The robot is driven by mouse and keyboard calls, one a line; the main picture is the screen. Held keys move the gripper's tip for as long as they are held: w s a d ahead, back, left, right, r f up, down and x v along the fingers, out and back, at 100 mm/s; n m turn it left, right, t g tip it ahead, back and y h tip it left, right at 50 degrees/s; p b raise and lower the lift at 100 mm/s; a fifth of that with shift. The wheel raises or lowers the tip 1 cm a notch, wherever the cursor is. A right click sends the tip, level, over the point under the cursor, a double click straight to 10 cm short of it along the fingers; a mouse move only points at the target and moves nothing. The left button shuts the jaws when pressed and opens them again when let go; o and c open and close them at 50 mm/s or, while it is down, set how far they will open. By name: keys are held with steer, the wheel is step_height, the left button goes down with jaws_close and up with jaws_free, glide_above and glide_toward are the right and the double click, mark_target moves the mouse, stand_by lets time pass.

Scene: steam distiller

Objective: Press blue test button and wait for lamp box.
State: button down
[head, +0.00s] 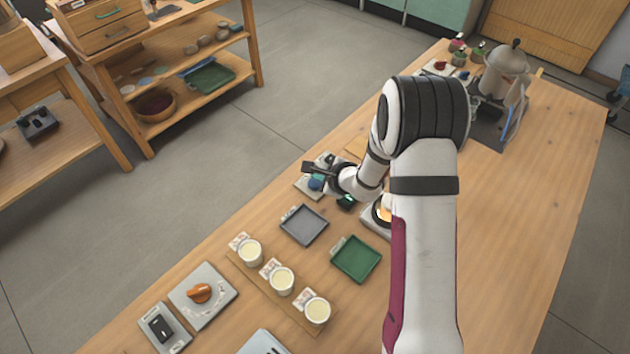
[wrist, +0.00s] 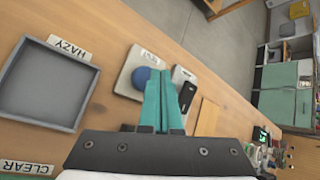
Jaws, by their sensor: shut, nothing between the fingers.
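The blue test button (head: 316,184) is a round dome on a pale plate near the table's left edge. In the wrist view the dome (wrist: 141,76) shows just left of the teal fingertips, partly covered by them. My gripper (head: 318,177) is shut and empty, its fingers over the button plate; it also shows in the wrist view (wrist: 162,80). I cannot tell whether the tips touch the button. A white box with a dark insert (wrist: 186,92) stands beside the plate. Which one is the lamp box is unclear.
A grey tray (head: 304,225) labelled HAZY and a green tray (head: 355,259) lie nearer. Three cups on a wooden strip (head: 298,311), an orange-knob panel (head: 219,302) and a black switch (head: 160,327) are closer still. A kettle (head: 505,70) stands at the far end.

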mark_target(318, 185)
steer(key=shift+f, duration=0.1)
steer(key=shift+f, duration=0.3)
steer(key=shift+f, duration=0.45)
stand_by(0.6)
steer(key=shift+r, duration=0.85)
steer(key=shift+r, duration=2.5)
